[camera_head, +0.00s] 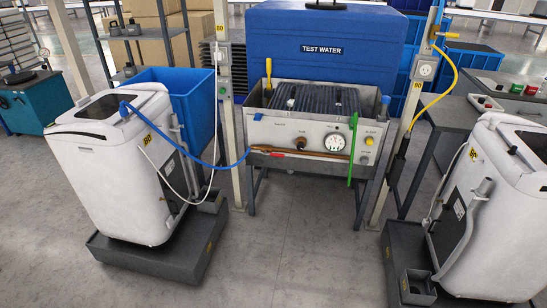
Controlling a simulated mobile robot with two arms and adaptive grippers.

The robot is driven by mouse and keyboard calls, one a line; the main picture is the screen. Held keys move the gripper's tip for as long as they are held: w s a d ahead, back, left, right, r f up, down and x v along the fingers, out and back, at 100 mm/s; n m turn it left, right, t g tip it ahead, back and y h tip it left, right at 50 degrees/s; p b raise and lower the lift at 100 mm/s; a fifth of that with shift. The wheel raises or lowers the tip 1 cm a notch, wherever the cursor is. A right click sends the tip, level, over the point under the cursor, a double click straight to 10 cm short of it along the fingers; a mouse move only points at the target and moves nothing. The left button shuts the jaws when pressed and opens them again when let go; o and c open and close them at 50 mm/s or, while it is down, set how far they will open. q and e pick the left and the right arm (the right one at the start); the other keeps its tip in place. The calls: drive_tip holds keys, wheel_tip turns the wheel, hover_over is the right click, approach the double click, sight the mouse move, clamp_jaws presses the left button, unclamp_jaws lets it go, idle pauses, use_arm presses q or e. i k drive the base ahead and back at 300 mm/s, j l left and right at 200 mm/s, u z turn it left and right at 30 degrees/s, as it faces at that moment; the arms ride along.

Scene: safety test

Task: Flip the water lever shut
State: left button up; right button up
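A grey test bench (285,130) stands in the middle, below a blue tank (290,70) labelled "TEST WATER". Several handles show, and I cannot tell which is the water lever. A small red handle (278,155) lies along the copper pipe (315,156) under the front panel. A long green handle (352,150) hangs upright at the panel's right. A yellow handle (268,72) stands upright at the bench's left edge. A small blue handle (258,117) is at the panel's left. Neither of my grippers is in view.
White machines stand on dark trays at left (110,165) and right (500,210). A blue hose (205,163) spans from the left machine to the bench. A yellow hose (450,65) hangs by the right post (410,100). The floor (295,250) in front is clear.

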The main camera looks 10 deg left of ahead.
sight(279, 155)
drive_tip(key=i+z, duration=0.25)
drive_tip(key=i, duration=0.55)
drive_tip(key=i+j+z, duration=0.2)
drive_tip(key=i, duration=0.55)
